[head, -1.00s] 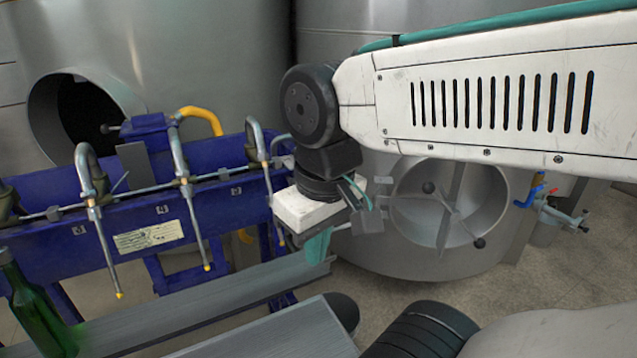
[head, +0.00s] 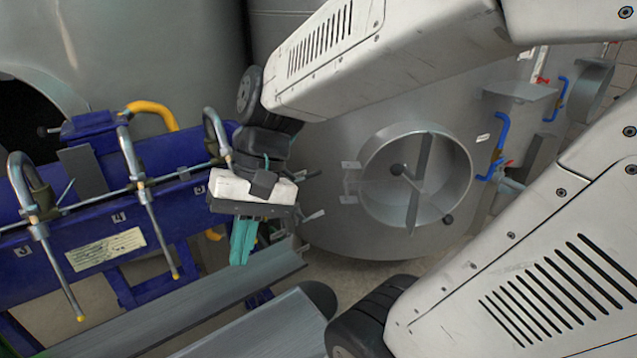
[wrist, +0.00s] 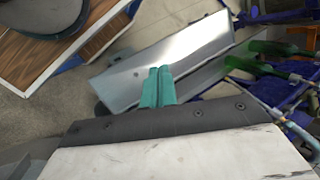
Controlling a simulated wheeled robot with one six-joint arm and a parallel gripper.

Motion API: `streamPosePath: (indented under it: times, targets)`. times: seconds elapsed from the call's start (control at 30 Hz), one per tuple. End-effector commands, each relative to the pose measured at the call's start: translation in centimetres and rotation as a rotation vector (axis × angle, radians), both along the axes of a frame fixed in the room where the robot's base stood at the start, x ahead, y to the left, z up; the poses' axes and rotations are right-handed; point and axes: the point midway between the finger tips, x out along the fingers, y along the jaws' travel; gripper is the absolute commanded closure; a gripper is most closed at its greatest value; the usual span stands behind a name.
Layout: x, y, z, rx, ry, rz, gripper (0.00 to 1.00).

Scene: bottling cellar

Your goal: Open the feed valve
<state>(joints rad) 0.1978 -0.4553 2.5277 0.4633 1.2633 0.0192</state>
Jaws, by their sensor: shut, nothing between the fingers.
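My gripper (head: 243,240) has teal fingers that are shut and empty. It points down beside the right end of the blue bottle filler (head: 92,203), above a grey trough. In the wrist view its shut fingers (wrist: 158,86) stand over a grey sheet-metal surface. I cannot tell which fitting is the feed valve. A blue handle with a red part (head: 503,140) sits low on the steel tank, right of its round hatch. Another blue handle (head: 557,98) is farther right. My gripper touches none of these fittings.
The steel tank (head: 335,165) with its round hatch (head: 463,165) stands behind my arm. Metal filling spouts (head: 150,215) hang along the filler. Grey troughs (head: 215,302) lie below. The wrist view shows green bottles (wrist: 265,47) at right and a wood-slatted box (wrist: 30,70) at left.

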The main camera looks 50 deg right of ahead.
Motion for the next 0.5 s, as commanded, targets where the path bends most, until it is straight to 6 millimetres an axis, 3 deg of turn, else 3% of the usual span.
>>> streamPosePath:
  times: [0.17, 0.27, 0.37, 0.5]
  targets:
    - [6.3, -0.7, -1.4, 0.371, 0.146, -0.379, 1.00]
    - [10.4, -2.9, -2.1, 0.576, 0.188, -0.608, 1.00]
    - [14.3, -6.7, -3.4, 0.777, 0.209, -0.849, 1.00]
    - [18.5, -14.6, -6.3, 1.043, 0.196, -1.205, 1.00]
